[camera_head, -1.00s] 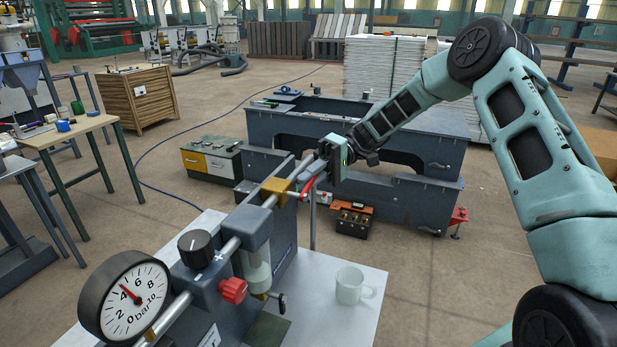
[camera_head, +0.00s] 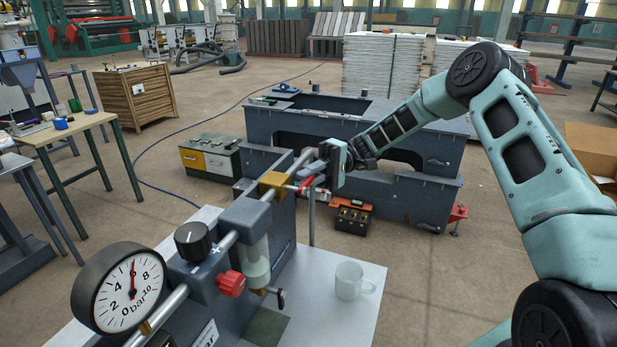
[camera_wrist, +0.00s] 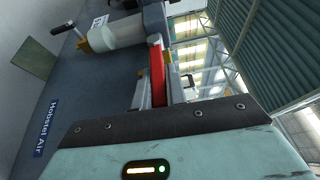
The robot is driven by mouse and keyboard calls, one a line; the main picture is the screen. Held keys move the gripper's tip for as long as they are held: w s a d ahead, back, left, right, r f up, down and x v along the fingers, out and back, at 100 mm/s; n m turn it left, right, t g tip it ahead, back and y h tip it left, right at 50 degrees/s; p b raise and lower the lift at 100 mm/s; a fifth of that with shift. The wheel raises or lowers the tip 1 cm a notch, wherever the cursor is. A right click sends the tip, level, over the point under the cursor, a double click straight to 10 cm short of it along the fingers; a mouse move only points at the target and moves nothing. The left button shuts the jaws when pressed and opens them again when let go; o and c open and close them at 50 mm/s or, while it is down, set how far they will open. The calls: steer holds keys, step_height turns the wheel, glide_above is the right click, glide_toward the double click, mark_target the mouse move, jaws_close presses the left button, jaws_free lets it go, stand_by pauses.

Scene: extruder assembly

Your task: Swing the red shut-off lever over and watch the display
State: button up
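The red shut-off lever (camera_head: 309,184) sits at the far end of the pipe, beside a brass valve body (camera_head: 273,186). My gripper (camera_head: 322,178) is at the lever. In the wrist view, the red lever (camera_wrist: 157,75) runs between my grey fingers (camera_wrist: 157,92), which lie close on both sides of it. The fingers look shut on it. The round pressure gauge (camera_head: 112,306), marked in bar, stands at the near left. Its red needle points almost straight up, past 4.
A black knob (camera_head: 193,241), a red knob (camera_head: 231,284) and a clear filter bowl (camera_head: 256,262) sit along the pipe. A pale mug (camera_head: 349,281) stands on the white tabletop (camera_head: 322,318). A large dark machine frame (camera_head: 425,205) stands behind my gripper.

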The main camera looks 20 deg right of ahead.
steer(key=o, duration=0.4)
steer(key=shift+w+d, duration=0.1)
steer(key=b+v, duration=0.4)
steer(key=v, duration=1.3)
steer(key=shift+b, duration=0.4)
steer(key=shift+d, duration=0.1)
